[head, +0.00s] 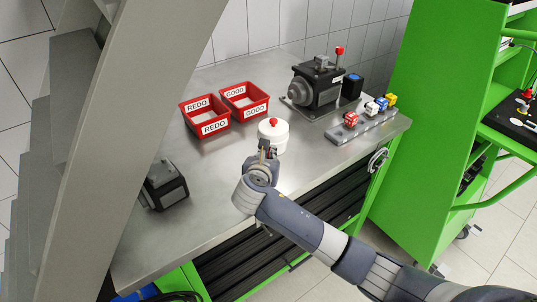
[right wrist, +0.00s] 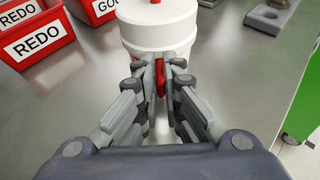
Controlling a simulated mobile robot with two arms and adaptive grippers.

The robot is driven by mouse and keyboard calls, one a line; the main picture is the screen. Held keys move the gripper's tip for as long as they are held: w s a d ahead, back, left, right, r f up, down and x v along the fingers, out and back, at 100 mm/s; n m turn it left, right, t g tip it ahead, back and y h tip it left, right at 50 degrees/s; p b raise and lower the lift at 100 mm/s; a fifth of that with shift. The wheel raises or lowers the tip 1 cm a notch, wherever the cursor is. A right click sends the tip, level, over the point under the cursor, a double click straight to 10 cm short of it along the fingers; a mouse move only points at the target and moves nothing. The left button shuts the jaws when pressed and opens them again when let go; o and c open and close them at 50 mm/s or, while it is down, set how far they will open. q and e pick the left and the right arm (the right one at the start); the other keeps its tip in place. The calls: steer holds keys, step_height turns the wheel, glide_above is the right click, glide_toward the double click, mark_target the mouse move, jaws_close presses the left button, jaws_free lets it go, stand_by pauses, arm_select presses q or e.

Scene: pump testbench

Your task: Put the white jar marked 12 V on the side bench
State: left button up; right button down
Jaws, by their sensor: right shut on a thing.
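A white jar (head: 275,137) with a red knob on its lid stands upright on the steel bench top (head: 220,150); it also shows in the right wrist view (right wrist: 158,32). No 12 V mark can be read on it. My right gripper (head: 266,150) is at the jar's near side. In the right wrist view its fingers (right wrist: 160,80) are shut on a red upright piece that looks like the jar's handle. Whether the jar is lifted I cannot tell. My left gripper is not in view. A green-framed bench (head: 513,140) stands at the far right; I cannot tell whether it is the side bench.
Red bins marked REDO (head: 215,127) and GOOD (head: 255,111) stand left of and behind the jar. A grey pump (head: 317,84) and a rail with coloured blocks (head: 362,125) are to the right. A dark grey block (head: 165,187) sits at left. A tall green panel (head: 440,90) stands beyond.

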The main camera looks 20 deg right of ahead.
steer(key=c, duration=1.7)
jaws_free()
steer(key=shift+s+a, duration=0.1)
steer(key=shift+s, duration=0.05)
steer(key=v, duration=1.1)
steer(key=shift+s+a+r, duration=0.15)
steer(key=shift+s+r, duration=0.05)
steer(key=shift+s, duration=0.15)
